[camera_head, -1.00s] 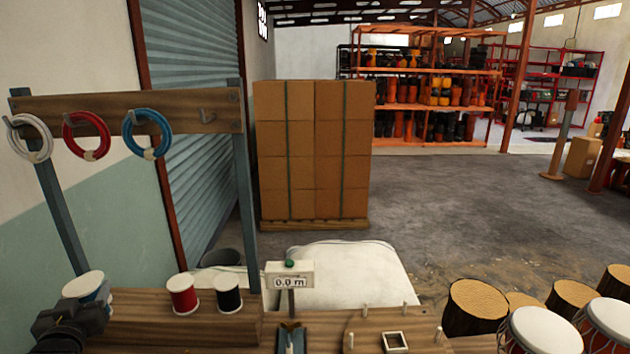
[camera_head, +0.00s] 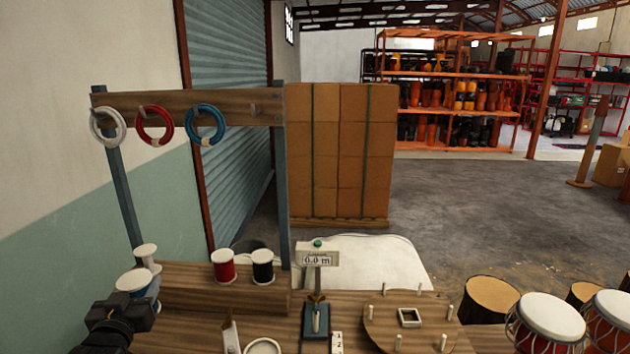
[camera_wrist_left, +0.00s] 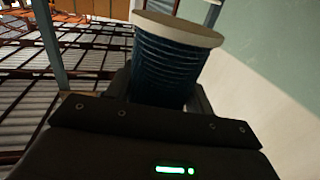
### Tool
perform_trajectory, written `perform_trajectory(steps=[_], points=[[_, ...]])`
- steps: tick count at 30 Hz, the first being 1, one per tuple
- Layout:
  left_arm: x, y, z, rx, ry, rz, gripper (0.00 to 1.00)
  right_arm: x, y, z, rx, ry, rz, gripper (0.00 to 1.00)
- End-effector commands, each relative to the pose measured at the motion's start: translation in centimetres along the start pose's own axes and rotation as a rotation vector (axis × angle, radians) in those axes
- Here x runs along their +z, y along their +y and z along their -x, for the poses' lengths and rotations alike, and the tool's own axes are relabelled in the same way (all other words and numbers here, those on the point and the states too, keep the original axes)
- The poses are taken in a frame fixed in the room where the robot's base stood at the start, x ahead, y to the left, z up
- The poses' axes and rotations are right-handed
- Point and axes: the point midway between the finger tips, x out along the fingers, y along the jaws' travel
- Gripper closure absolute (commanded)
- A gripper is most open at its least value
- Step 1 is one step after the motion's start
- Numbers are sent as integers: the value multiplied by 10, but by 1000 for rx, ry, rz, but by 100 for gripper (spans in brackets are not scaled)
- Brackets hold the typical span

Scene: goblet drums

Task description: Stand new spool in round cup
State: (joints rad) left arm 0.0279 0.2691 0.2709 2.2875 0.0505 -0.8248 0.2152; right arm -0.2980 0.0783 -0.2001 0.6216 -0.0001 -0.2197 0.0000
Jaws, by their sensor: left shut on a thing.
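My left gripper (camera_head: 130,312) is at the lower left of the head view, shut on a spool of dark blue wire with a white flange (camera_head: 134,282). The blue spool also shows in the left wrist view (camera_wrist_left: 165,65), between the fingers and a little tilted in that picture. A round white rim (camera_head: 263,346), which looks like the round cup, is cut off by the bottom edge of the head view. It is to the right of my left gripper and apart from it. My right gripper is not in view.
A red spool (camera_head: 223,267) and a black spool (camera_head: 263,268) stand on a raised wooden block. A pale spool (camera_head: 147,256) is just behind the held one. A 0.0 m display (camera_head: 318,259) and a round pegged board (camera_head: 385,325) are to the right. Wire coils hang above.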

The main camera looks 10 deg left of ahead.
Motion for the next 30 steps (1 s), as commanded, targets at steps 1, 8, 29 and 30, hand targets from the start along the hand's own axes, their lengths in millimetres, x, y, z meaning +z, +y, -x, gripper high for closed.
perform_trajectory(steps=[1, 8, 29, 30], points=[[4, 13, 5, 21, -2, 3, 74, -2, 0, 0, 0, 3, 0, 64], [18, 76, 34, 126, -2, 6, 74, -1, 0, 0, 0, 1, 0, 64], [46, 203, 120, 323, 0, -1, 74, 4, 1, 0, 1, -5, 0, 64], [46, 203, 120, 323, 0, -1, 74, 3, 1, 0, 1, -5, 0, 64]])
